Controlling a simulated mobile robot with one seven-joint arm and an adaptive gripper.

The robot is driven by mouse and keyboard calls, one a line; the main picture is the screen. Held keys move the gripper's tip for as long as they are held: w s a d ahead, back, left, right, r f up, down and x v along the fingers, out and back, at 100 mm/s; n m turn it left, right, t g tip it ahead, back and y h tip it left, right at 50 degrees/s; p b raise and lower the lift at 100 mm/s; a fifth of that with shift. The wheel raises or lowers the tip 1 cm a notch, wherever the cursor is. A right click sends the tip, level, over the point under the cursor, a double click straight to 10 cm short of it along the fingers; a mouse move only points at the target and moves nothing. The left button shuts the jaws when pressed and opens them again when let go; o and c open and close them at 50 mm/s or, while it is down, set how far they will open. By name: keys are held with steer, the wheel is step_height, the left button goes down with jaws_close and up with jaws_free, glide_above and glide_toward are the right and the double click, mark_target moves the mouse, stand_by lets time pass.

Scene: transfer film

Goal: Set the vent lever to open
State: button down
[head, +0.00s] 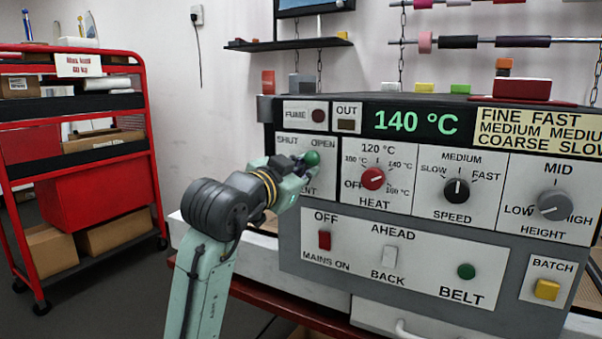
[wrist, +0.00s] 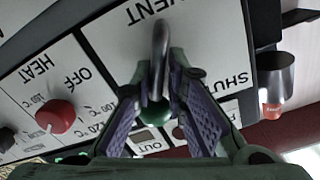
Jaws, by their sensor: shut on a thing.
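The vent lever shows in the head view as a green knob (head: 312,158) just under the word OPEN on the control panel. In the wrist view, turned upside down, it is a silver bar (wrist: 161,45) with a green ball (wrist: 157,110) at its end. The lever points toward the OPEN side, away from SHUT. My gripper (head: 301,168) is at the panel's upper left. Its purple-padded fingers (wrist: 162,88) are shut on the lever, one on each side. The OPEN label is hidden by the gripper in the wrist view, and the lever's pivot is hidden in the head view.
The red heat knob (head: 373,179) is close to the right of my gripper, with the speed knob (head: 456,191) beyond. The mains switch (head: 324,240) is below. A metal cup-like part (wrist: 277,80) sticks out past the panel edge. A red cart (head: 155,150) stands left.

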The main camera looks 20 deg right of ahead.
steer(key=shift+m, duration=0.5)
steer(key=shift+s+r, duration=0.1)
steer(key=c, duration=1.4)
jaws_free()
steer(key=shift+s+d, duration=0.1)
steer(key=v, duration=1.2)
